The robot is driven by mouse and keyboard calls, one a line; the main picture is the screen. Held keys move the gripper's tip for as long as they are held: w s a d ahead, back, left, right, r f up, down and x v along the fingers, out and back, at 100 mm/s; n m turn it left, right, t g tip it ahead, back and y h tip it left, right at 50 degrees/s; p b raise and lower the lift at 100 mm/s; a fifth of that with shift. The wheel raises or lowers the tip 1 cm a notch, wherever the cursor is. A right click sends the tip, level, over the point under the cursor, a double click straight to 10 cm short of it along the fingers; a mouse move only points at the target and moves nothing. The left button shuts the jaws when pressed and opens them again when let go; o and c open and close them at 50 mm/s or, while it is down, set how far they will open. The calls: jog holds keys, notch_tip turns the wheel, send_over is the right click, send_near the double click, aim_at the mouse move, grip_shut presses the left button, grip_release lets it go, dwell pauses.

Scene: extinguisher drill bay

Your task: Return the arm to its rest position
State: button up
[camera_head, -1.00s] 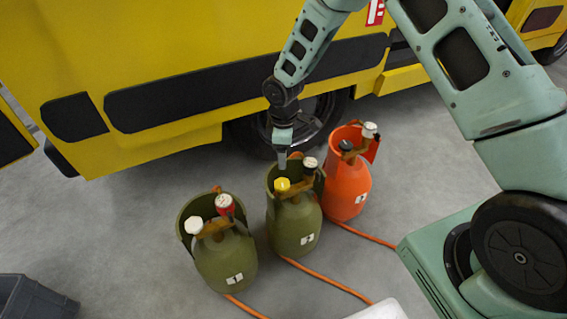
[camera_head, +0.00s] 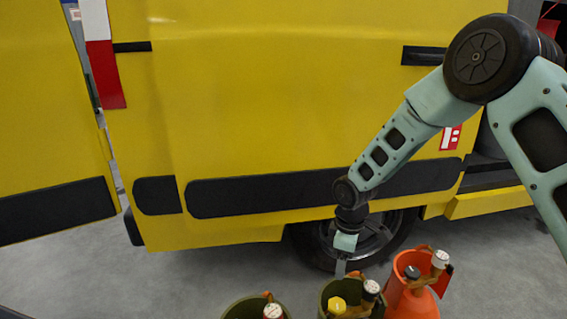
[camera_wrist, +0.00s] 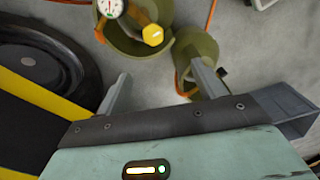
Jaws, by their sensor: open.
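My gripper (camera_head: 341,266) points down, open and empty, over the back of the middle green cylinder (camera_head: 328,290), which has a yellow knob (camera_head: 337,303). In the wrist view my gripper's two fingers (camera_wrist: 160,80) stand wide apart with bare floor between them. The same yellow knob (camera_wrist: 152,35) and a round white gauge (camera_wrist: 110,7) show beyond the fingertips, apart from them. My arm is stretched out from the right of the head view, bent down at the wrist.
An orange cylinder (camera_head: 412,300) stands right of the middle one, and another green cylinder (camera_head: 245,308) stands to the left, both cut off by the frame. A yellow van (camera_head: 280,110) with a dark wheel (camera_head: 310,245) is close behind my gripper. Grey floor (camera_head: 500,255) is clear at right.

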jog(key=s+a+r+m, duration=0.2)
jog(key=s+a+r, duration=0.2)
jog(key=s+r, duration=0.5)
jog(key=s+a+r+m, duration=0.1)
jog(key=s+a+r, duration=0.2)
jog(key=s+r, duration=0.65)
jog(key=s+d+r+m, duration=0.1)
jog(key=s+m, duration=0.1)
jog(key=s, duration=1.1)
notch_tip(320, 180, up, 14)
jog(key=p, duration=1.5)
jog(key=shift+w+d+r+y, duration=0.15)
jog(key=shift+w+y, duration=0.15)
jog(key=shift+w, duration=0.05)
